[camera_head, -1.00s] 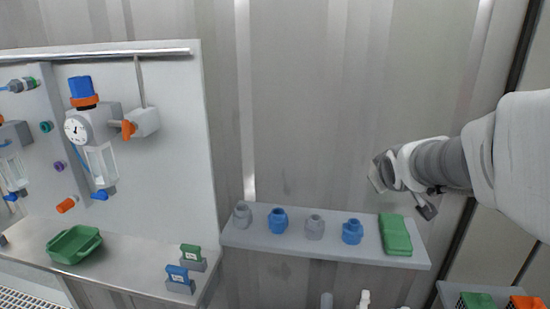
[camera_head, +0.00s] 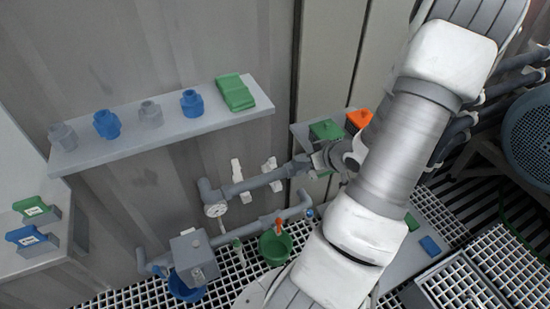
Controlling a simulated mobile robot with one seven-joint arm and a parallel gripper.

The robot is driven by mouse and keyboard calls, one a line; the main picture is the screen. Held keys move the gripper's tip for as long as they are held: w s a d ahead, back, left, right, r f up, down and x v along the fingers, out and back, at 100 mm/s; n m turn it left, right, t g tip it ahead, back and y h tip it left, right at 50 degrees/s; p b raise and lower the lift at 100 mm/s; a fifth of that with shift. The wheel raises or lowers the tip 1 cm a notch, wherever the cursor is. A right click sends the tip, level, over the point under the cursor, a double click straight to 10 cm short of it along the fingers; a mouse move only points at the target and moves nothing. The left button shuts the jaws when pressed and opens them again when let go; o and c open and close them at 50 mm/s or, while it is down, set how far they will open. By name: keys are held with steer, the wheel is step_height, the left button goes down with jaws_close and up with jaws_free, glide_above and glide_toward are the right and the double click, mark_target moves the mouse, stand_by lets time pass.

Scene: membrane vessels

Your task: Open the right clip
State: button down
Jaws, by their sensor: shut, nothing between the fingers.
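Two white clips stand on a grey horizontal pipe (camera_head: 255,181) below the wall shelf. The left clip (camera_head: 237,171) and the right clip (camera_head: 271,170) are both upright; whether their jaws are open or shut is too small to tell. My gripper (camera_head: 314,165) is at the right end of that pipe, to the right of the right clip and apart from it in the picture. It looks shut and empty. My arm comes down from the upper right and hides what lies behind it.
The grey shelf (camera_head: 165,140) above holds blue and grey fittings and a green case (camera_head: 235,92). Green (camera_head: 326,130) and orange (camera_head: 358,119) boxes stand behind my gripper. Below are a gauge (camera_head: 215,210), a lower pipe, a green bucket (camera_head: 275,247) and floor grating.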

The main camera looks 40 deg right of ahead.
mark_target(273, 160)
steer(key=shift+y, duration=0.3)
steer(key=b+x, duration=0.2)
steer(key=x, duration=0.2)
steer(key=b+x, duration=0.3)
steer(key=x, duration=0.2)
steer(key=b+x, duration=0.2)
steer(key=x, duration=0.3)
steer(key=shift+s+a+f, duration=0.1)
steer(key=shift+a+f, duration=0.15)
steer(key=shift+a, duration=0.05)
steer(key=shift+r, duration=0.2)
steer(key=shift+r+p, duration=0.15)
steer(key=shift+p, duration=0.55)
steer(key=shift+w, duration=0.25)
